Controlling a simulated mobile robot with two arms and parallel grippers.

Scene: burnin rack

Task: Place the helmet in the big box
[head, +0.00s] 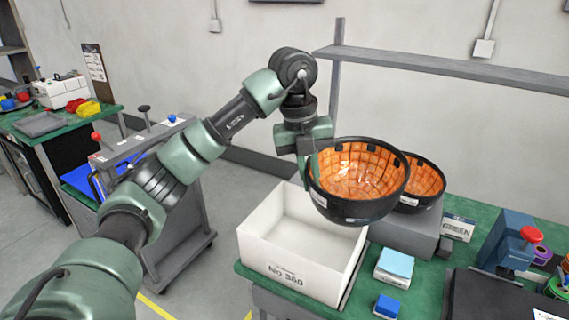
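A black helmet (345,208) with an orange padded inside hangs upside down, its opening facing up. My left gripper (312,165) is at its left rim and appears shut on it; the fingertips are partly hidden by the rim. The helmet is above the right part of the big white box (290,266), marked "No 360", and hides some of its right and back walls. The visible part of the box's inside is empty. The box stands open at the table's left end. My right gripper is not in view.
A second helmet (425,180) sits behind on a grey block (405,236). The green table (475,212) also holds light-blue (396,263) and dark-blue (387,306) blocks, a "GREEN" card box (458,228) and a blue vise-like tool (510,240). A cart (185,235) stands left.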

